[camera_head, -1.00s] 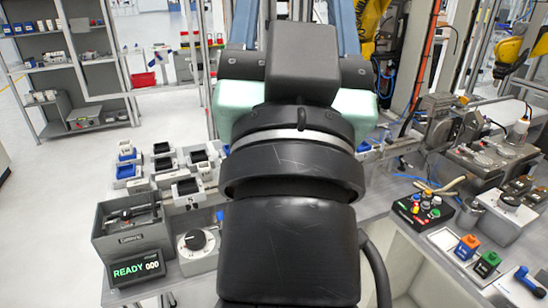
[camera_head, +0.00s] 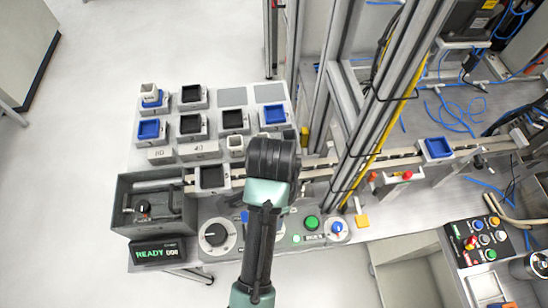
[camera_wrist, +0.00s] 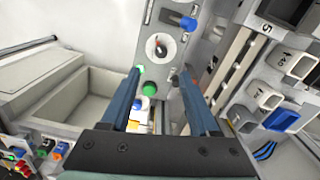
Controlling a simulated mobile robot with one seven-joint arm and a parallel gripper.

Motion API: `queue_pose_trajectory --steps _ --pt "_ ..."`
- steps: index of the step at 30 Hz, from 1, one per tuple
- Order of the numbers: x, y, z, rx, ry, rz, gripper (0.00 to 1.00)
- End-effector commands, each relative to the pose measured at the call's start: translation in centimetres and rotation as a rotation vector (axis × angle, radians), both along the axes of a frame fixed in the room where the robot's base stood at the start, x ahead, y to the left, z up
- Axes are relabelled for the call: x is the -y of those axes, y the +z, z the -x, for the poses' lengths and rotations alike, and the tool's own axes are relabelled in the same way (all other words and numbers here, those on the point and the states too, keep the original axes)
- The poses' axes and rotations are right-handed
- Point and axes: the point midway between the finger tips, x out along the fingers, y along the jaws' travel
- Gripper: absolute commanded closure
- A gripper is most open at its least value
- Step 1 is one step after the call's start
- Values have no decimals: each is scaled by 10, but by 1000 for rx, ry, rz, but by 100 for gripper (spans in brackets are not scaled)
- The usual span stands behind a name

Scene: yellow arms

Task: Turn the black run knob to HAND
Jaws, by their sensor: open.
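A large black knob (camera_head: 215,235) on a round pale dial sits on the grey panel, left of my arm in the head view. Labels are too small to read, so I cannot tell which is the run knob. My gripper (camera_wrist: 160,70) is open, with its two blue fingers apart and nothing between them but panel. It looks above the panel, not touching either dial. In the head view my arm hides part of the panel.
A green button (camera_head: 311,222), a blue knob (camera_head: 337,228) and a yellow block (camera_head: 362,220) lie right of my arm. A blue handle (camera_wrist: 188,22) is beyond the smaller dial. The READY display (camera_head: 158,253) stands at left; trays (camera_head: 192,125) lie behind.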

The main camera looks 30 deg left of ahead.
Motion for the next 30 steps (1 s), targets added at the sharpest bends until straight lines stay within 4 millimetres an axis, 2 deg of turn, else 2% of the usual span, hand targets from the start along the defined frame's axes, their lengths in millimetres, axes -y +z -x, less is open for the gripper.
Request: queue_pose_trajectory --steps 1,4,15,21,30 --pt "0 -13 0 2 0 -1 38" --pt "0 -27 0 -1 1 1 38" --pt "0 -96 -1 4 1 -1 38" --pt "0 -112 -1 6 2 -1 38" --pt "0 -114 -1 6 2 -2 38"
